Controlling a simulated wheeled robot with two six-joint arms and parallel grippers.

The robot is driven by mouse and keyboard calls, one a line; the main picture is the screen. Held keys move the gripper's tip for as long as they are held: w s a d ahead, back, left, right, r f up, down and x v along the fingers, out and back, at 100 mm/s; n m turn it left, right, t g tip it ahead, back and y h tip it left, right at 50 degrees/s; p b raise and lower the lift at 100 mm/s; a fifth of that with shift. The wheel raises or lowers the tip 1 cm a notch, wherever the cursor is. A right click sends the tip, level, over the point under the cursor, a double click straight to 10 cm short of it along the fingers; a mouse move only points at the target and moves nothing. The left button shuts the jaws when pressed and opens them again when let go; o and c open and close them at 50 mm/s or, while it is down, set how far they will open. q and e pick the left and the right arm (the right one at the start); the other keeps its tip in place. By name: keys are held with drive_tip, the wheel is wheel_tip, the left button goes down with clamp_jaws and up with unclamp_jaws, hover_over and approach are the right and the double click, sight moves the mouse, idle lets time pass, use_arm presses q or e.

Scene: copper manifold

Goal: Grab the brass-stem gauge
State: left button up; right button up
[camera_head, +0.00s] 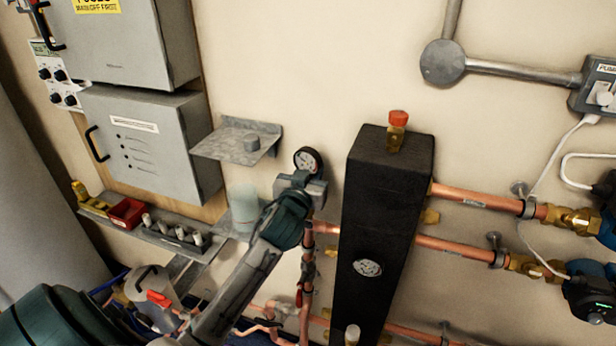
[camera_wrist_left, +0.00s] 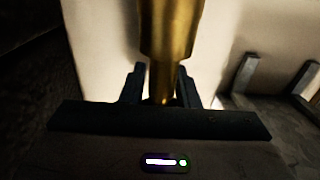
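A gauge with a round dial in a dark rim (camera_head: 308,160) is at the tip of my left arm in the head view, in front of the cream wall. My left gripper (camera_head: 305,188) is just below the dial and hides most of its stem. In the left wrist view, a brass stem (camera_wrist_left: 162,80) stands between the two fingers of the left gripper (camera_wrist_left: 160,88). The fingers are close on both sides of the narrow part; I cannot tell whether they touch it. My right gripper is not in view.
A tall black block (camera_head: 383,210) with a red-capped brass fitting (camera_head: 398,130) and a second dial (camera_head: 368,267) stands to the right. Copper pipes (camera_head: 470,198) run from it. A small grey shelf (camera_head: 215,147) is to the left, above a rack with a red bin (camera_head: 127,213).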

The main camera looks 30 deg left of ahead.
use_arm(q)
clamp_jaws()
drive_tip(key=shift+r, duration=0.15)
